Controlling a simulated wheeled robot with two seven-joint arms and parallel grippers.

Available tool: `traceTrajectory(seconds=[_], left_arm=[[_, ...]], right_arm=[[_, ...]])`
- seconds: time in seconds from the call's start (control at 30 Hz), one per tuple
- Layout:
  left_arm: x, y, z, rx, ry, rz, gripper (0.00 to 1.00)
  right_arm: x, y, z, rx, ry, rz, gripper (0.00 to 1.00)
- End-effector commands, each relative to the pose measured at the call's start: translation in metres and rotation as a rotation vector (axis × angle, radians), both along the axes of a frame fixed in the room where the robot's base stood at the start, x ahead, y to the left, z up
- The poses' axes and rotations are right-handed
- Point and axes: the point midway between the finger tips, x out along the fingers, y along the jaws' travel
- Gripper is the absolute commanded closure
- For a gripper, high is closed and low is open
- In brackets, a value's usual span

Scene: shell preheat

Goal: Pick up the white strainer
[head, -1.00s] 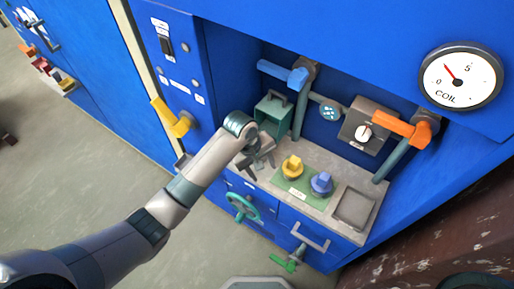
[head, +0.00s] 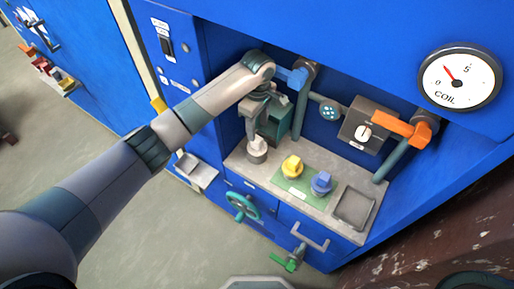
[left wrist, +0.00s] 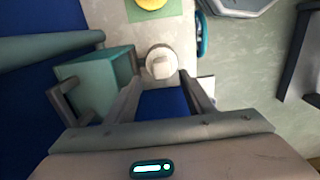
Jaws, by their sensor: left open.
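The white strainer (head: 257,151) stands upright at the left end of the grey counter (head: 238,160), with a small block-like handle on top. My left gripper (head: 256,128) is open and points down just above it. In the left wrist view the strainer (left wrist: 161,66) shows just beyond and between the spread fingertips of the gripper (left wrist: 159,80). I cannot tell whether a finger touches it. My right gripper is not in view.
A teal open box (head: 281,118) stands close behind the gripper. A yellow strainer-like piece (head: 292,167) and a blue one (head: 321,182) stand on a green mat (head: 295,188). A shallow grey tray (head: 354,208) lies at right.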

Motion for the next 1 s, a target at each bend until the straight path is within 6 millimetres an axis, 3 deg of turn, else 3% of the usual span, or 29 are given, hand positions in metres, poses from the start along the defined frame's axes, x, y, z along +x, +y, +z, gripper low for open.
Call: traceTrajectory(seconds=[0.33,0.77,1.0], left_arm=[[0.000,0.000,-0.021,0.000,0.000,0.000,0.52],[-0.001,0.001,-0.027,0.001,0.002,-0.001,0.52],[-0.004,0.003,-0.055,0.002,0.002,-0.001,0.52]], right_arm=[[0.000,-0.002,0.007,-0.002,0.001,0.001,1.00],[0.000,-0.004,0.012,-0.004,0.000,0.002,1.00],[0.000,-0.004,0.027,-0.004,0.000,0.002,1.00]])
